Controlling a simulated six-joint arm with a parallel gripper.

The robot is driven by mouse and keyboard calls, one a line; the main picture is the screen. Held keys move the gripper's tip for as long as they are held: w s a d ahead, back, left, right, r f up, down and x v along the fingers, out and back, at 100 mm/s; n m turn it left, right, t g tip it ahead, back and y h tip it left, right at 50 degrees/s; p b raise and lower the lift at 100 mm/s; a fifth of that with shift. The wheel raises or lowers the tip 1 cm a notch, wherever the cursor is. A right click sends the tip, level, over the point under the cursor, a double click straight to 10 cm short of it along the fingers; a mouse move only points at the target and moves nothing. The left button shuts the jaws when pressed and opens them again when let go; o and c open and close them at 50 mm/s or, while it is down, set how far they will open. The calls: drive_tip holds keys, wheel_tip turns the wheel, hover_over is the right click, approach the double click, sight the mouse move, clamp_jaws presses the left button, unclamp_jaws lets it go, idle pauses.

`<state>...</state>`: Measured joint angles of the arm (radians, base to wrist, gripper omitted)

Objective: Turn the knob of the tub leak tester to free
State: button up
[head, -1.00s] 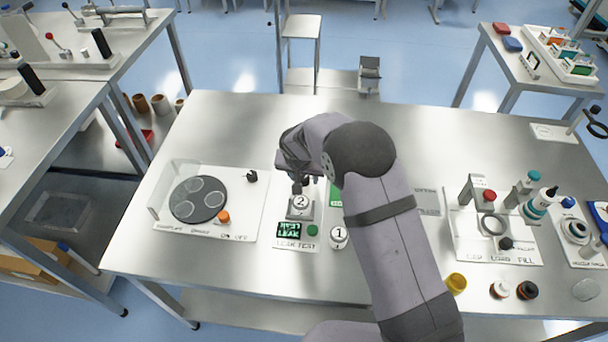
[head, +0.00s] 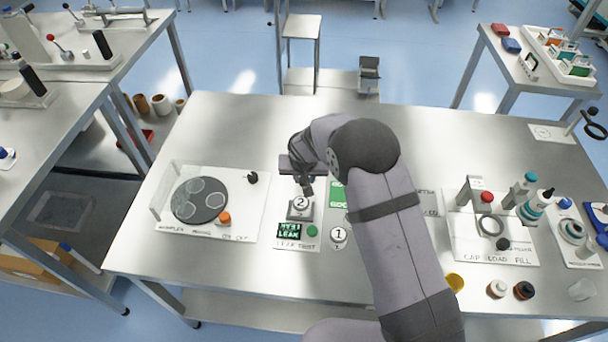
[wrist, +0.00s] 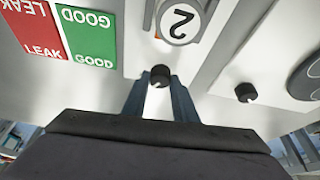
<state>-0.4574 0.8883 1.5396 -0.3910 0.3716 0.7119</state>
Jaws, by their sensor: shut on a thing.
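The leak tester (head: 297,235) stands in the middle of the table, on a white plate marked LEAK TEST, with a green-lit display (head: 290,231) and a green button (head: 312,230). A tub marked 2 (head: 300,204) sits in its nest; its lid also shows in the wrist view (wrist: 180,22). The small dark knob (wrist: 160,74) is between my fingertips in the wrist view. My gripper (wrist: 160,84) is shut on it from behind the tester. In the head view my gripper (head: 305,186) largely hides the knob. The knob's setting cannot be read.
A tub marked 1 (head: 338,235) stands right of the tester. The green GOOD area (wrist: 90,35) and red LEAK area (wrist: 40,35) lie beside it. Another black knob (wrist: 245,92) is on the left station with the round dark plate (head: 200,200). The cap-load-fill station (head: 490,245) is at right.

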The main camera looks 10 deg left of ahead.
drive_tip(key=shift+d+r+n+y+p, duration=0.15)
drive_tip(key=shift+n+y+p, duration=0.35)
drive_tip(key=shift+n+p, duration=0.55)
drive_tip(key=shift+w+f+n+y+b, duration=0.1)
drive_tip(key=shift+n+y+b, duration=0.15)
drive_tip(key=shift+n, duration=0.4)
drive_tip(key=shift+w+f+n+y+b, duration=0.15)
drive_tip(key=shift+n+b, duration=0.15)
drive_tip(key=shift+n, duration=0.3)
drive_tip(key=n+b, duration=0.1)
drive_tip(key=b, duration=0.1)
drive_tip(key=n+b, duration=0.1)
drive_tip(key=b, duration=0.2)
drive_tip(key=n+g+y+b, duration=0.1)
drive_tip(key=n+b, duration=0.1)
drive_tip(key=b, duration=0.1)
drive_tip(key=shift+d+f, duration=0.1)
drive_tip(key=shift+f, duration=0.2)
drive_tip(key=n+g+b, duration=0.1)
drive_tip(key=n+b, duration=0.1)
drive_tip(key=b, duration=0.1)
drive_tip(key=shift+r+y, duration=0.2)
drive_tip(key=shift+y, duration=0.2)
drive_tip(key=shift+w+d+r+n+g+b, duration=0.15)
drive_tip(key=shift+n+g+b, duration=0.15)
drive_tip(key=shift+n+b, duration=0.45)
drive_tip(key=shift+s+a+r+n+g+b, duration=0.1)
drive_tip(key=shift+n+g+b, duration=0.3)
drive_tip(key=shift+n, duration=0.55)
drive_tip(key=o, duration=1)
